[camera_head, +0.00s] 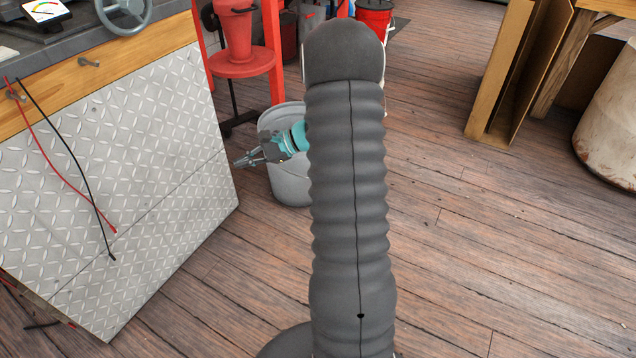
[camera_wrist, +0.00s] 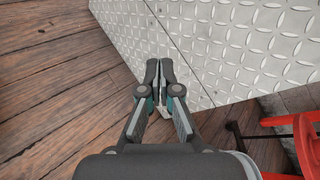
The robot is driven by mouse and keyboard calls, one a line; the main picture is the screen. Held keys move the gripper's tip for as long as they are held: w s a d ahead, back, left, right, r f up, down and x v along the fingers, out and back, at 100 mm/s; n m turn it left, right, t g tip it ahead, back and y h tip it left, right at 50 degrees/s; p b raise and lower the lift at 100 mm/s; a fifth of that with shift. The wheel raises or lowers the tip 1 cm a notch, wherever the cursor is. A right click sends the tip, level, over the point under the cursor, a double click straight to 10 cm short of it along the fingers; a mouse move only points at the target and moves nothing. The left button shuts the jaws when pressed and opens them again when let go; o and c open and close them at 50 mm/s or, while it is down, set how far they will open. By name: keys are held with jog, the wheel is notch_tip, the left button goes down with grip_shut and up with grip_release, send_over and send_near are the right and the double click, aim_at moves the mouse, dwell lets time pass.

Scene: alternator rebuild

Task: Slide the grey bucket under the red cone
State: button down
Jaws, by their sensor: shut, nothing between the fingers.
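The grey bucket (camera_head: 291,188) stands on the plank floor in the head view, partly hidden by my arm. The red cone (camera_head: 239,38) is held in a red stand (camera_head: 276,88) behind and left of the bucket. The bucket is in front and to the right of the space under the cone. My gripper (camera_head: 240,162) is shut and empty. It shows in front of the bucket's upper part, its fingertips pointing left past the wall; I cannot tell whether it touches. In the wrist view my gripper (camera_wrist: 161,66) points at the metal-plated bench side.
The workbench with diamond-plate side (camera_head: 130,170) stands on the left, with red and black leads hanging. A red bucket (camera_head: 372,17) stands behind my arm. Floor at centre right is clear.

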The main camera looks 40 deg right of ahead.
jog(key=w+d+f+m+t+h, duration=0.15)
jog(key=d+f+m+t, duration=0.3)
jog(key=d+f, duration=0.5)
jog(key=w+d+f+m+t+h, duration=0.1)
jog(key=d+f+m+t+h, duration=0.1)
jog(key=d+f+m+t, duration=0.55)
jog(key=s+d+f+m+g+h, duration=0.1)
jog(key=s+d+f+m+h, duration=0.3)
jog(key=d+f, duration=0.4)
jog(key=s+d+f+m+h, duration=0.35)
jog(key=d+f+h, duration=0.2)
jog(key=f, duration=0.45)
jog(key=w+d+b, duration=0.1)
jog(key=w, duration=1.2)
jog(key=shift+w+d+y, duration=0.3)
